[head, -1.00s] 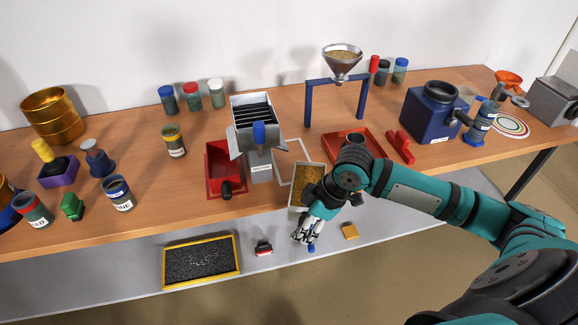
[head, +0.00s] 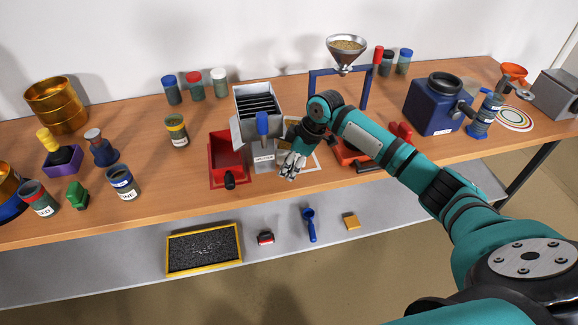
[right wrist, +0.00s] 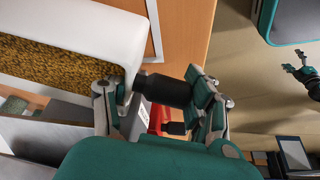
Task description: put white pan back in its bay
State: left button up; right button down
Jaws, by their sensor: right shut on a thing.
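The white pan (right wrist: 105,32) holds brown-gold grains (right wrist: 50,68) and fills the upper left of the right wrist view. My right gripper (right wrist: 160,95) is shut on its black handle (right wrist: 166,90). In the head view the right gripper (head: 291,168) is over the bench, just right of the grey splitter (head: 262,152); my wrist hides most of the pan there. A white outline (head: 314,176) on the wood beside the splitter is partly covered by my arm. I cannot tell whether the pan touches the bench.
A red pan (head: 227,160) stands left of the splitter. A red tray (head: 350,153) lies partly behind my arm, below the blue funnel stand (head: 313,92).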

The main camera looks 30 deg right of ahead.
jog(key=shift+w+f, duration=0.2)
jog(key=shift+f, duration=0.45)
jog(key=shift+c, duration=2.2)
grip_release()
jog(key=shift+s+f, duration=0.1)
jog(key=shift+s, duration=0.05)
jog(key=v, duration=1.2)
